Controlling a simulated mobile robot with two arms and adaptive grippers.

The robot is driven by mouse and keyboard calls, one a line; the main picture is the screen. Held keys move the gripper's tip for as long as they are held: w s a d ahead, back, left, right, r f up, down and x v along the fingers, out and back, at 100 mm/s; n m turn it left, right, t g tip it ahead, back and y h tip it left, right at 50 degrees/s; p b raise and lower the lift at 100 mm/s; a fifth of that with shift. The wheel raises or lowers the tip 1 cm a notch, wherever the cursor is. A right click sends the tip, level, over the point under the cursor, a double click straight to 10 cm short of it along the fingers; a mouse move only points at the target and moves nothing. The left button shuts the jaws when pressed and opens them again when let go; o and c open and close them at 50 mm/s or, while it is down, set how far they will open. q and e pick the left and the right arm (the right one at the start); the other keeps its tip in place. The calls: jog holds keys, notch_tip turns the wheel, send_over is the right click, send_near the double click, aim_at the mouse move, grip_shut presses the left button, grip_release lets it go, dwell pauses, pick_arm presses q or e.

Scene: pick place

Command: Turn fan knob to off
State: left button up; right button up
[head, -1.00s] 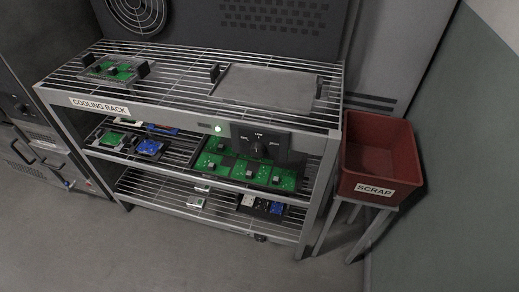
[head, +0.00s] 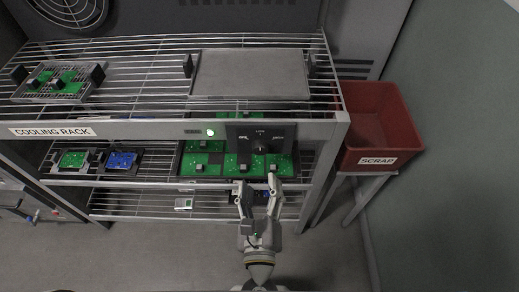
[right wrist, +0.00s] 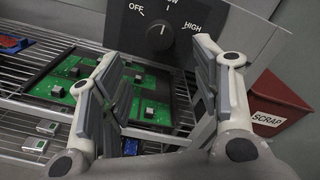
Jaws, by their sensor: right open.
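The fan knob (head: 260,147) is a round black dial on a dark panel (head: 240,133) at the front of the cooling rack. In the right wrist view the knob (right wrist: 160,36) shows with the labels OFF at left, HIGH at right and a cut-off label at the top. Its white mark appears to point up, toward the middle label. My right gripper (head: 256,183) is open and empty, in front of and below the knob, not touching it. In the right wrist view its fingers (right wrist: 158,56) stand apart below the knob. My left gripper is not in view.
The cooling rack (head: 150,131) holds green and blue circuit boards on its wire shelves. A flat grey tray (head: 250,75) lies on top. A red scrap bin (head: 372,125) stands at the right. Open floor lies in front.

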aim_at(261, 152)
jog(key=w+p, duration=0.1)
jog(key=w, duration=0.8)
jog(key=shift+r+p, duration=0.1)
jog(key=shift+p, duration=0.2)
jog(key=shift+w, duration=0.45)
jog(key=c, duration=1.1)
jog(key=shift+o, duration=0.2)
